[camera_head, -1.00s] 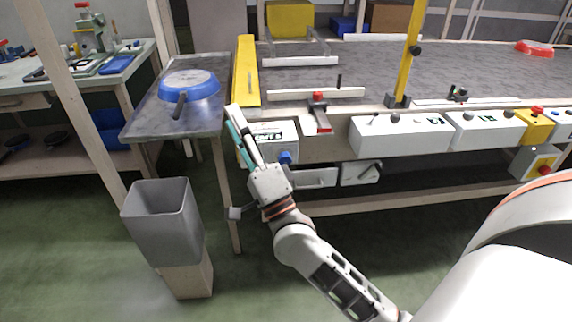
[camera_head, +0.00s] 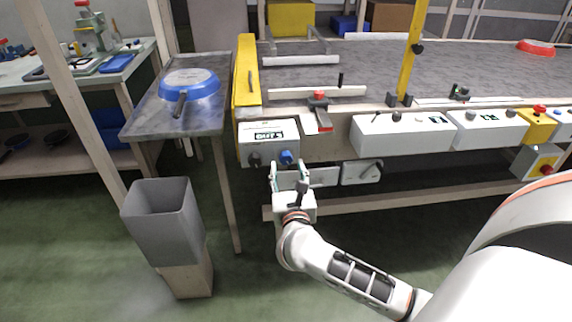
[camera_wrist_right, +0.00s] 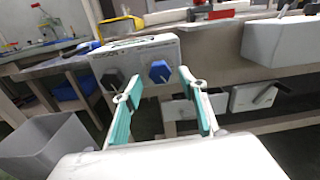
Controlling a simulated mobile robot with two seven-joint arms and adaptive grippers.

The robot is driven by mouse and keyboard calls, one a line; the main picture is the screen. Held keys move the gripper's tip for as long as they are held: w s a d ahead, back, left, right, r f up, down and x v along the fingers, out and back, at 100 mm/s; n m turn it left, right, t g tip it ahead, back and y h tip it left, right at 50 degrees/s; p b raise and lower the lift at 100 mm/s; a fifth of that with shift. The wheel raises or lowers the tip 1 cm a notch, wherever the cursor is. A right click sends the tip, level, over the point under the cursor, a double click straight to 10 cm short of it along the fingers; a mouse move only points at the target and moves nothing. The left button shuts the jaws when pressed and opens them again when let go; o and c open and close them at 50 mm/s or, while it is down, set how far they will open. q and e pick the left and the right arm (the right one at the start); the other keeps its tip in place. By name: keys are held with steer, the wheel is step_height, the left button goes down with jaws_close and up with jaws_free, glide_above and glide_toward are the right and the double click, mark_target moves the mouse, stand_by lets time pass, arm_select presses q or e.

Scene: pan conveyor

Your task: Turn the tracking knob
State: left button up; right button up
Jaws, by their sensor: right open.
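A white control box (camera_head: 268,137) with a small display hangs at the left end of the conveyor's front. It carries a black knob (camera_head: 255,160) and a blue knob (camera_head: 287,157); I cannot read which is the tracking knob. My right gripper (camera_head: 289,169) is open just below and in front of the blue knob. In the right wrist view the blue knob (camera_wrist_right: 159,71) appears between the teal-lined fingers (camera_wrist_right: 158,82), apart from both, and the black knob (camera_wrist_right: 112,79) is left of it. My left gripper is not in view.
A blue pan (camera_head: 190,84) lies on the metal side table (camera_head: 145,122). A red pan (camera_head: 536,47) is on the conveyor belt (camera_head: 390,68). More white boxes (camera_head: 400,132) line the conveyor's front to the right.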

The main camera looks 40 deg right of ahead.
mark_target(286, 157)
steer(key=x, duration=0.2)
steer(key=shift+w+d, duration=0.15)
steer(key=shift+w, duration=0.05)
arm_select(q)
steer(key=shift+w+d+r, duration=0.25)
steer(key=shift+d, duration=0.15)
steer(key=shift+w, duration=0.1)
arm_select(e)
steer(key=c, duration=1.1)
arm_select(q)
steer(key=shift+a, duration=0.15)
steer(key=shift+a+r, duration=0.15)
arm_select(e)
steer(key=shift+w+r, duration=0.1)
steer(key=shift+r, duration=0.1)
